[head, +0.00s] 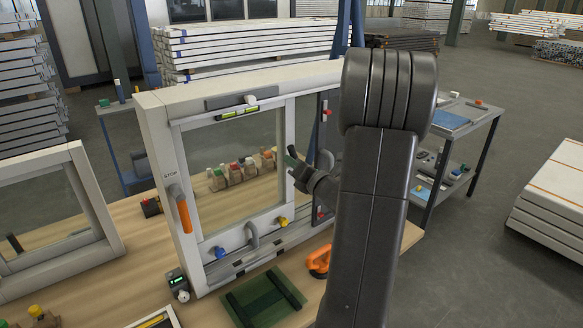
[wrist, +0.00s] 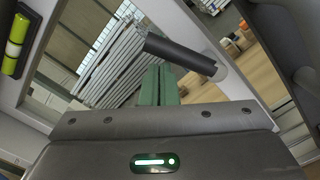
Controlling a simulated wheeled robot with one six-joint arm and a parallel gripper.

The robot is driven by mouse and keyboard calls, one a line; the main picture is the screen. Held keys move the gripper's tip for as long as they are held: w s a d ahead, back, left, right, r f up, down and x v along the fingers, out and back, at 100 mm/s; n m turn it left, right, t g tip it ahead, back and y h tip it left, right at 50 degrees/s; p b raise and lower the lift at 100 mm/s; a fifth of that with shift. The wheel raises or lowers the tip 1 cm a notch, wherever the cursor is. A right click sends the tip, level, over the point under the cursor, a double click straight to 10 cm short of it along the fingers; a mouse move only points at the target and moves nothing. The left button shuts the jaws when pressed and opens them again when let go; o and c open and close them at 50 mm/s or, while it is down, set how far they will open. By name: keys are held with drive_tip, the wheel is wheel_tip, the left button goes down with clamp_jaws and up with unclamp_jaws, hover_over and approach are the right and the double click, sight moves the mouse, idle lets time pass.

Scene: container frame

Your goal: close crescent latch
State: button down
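The window frame (head: 165,150) stands upright on the wooden bench. In the wrist view, a dark cylindrical lever (wrist: 180,55) sticks out from a pale round base (wrist: 220,70); it looks like the crescent latch. In the head view, a pale rounded part (head: 325,159) shows beside my gripper, and my arm hides much of that area. My gripper (head: 291,154) is in front of the sash's right side. Its green fingers (wrist: 158,84) lie together with nothing seen between them. Their tips are close to the lever; I cannot tell whether they touch it.
An orange-gripped handle (head: 182,213) is on the frame's left post. A spirit level (head: 238,113) is on the top rail. Blue (head: 219,252) and yellow (head: 283,221) knobs and a grey handle (head: 252,235) are below. An orange tool (head: 319,261) lies on the bench (head: 130,265).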

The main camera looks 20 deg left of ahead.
drive_tip(key=shift+w+d+r, duration=0.55)
drive_tip(key=shift+w+r, duration=0.1)
drive_tip(key=shift+w, duration=0.05)
drive_tip(key=shift+w+d, duration=0.1)
idle(0.5)
